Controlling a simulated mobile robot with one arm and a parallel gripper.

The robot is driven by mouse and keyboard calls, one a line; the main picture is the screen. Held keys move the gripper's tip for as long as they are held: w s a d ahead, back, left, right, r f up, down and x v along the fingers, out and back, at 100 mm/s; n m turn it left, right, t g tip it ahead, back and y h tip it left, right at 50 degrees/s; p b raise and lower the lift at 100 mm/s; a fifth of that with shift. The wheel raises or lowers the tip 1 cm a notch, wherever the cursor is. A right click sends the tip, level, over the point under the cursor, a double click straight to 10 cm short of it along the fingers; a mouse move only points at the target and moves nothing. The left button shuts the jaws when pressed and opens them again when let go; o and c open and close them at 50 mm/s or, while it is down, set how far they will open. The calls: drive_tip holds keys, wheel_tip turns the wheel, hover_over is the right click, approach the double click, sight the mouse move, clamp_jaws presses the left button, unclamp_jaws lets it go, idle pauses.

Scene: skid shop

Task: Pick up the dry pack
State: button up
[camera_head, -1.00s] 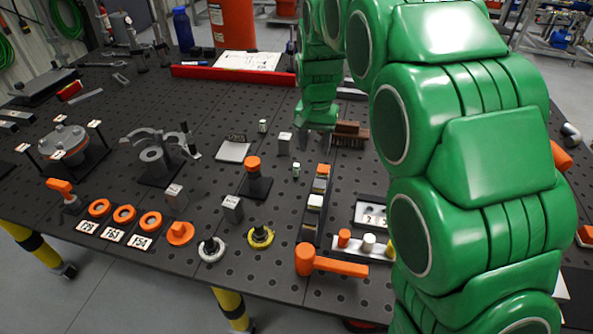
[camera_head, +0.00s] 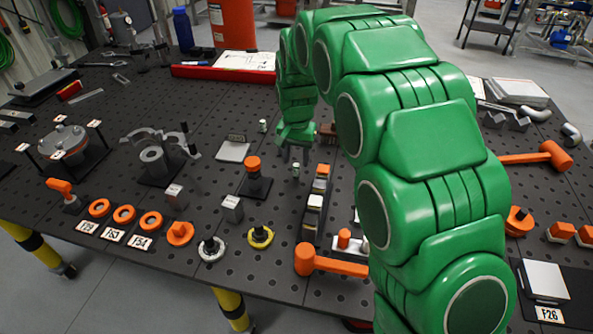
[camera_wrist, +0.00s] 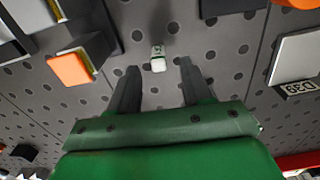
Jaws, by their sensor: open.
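A small whitish pack (camera_wrist: 158,60) with dark marks on its label stands on the dark perforated table; I take it to be the dry pack. In the wrist view it lies just past and between my fingertips, not touching either. In the head view it shows as a small pale item (camera_head: 295,170) just in front of my gripper (camera_head: 295,151). In the wrist view my gripper (camera_wrist: 158,67) is open and empty, with one finger on each side of the pack's line.
An orange-topped block (camera_wrist: 70,68) in a dark rack stands left in the wrist view. A pale plate (camera_wrist: 298,56) with a number tag lies right. In the head view, an orange-topped post (camera_head: 253,175), a metal block (camera_head: 232,208) and an orange hammer (camera_head: 330,262) stand nearby.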

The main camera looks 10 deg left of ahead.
sight(296, 164)
wheel_tip(296, 164, down, 3)
drive_tip(key=shift+s+f, duration=0.15)
drive_tip(key=shift+c, duration=0.5)
clamp_jaws()
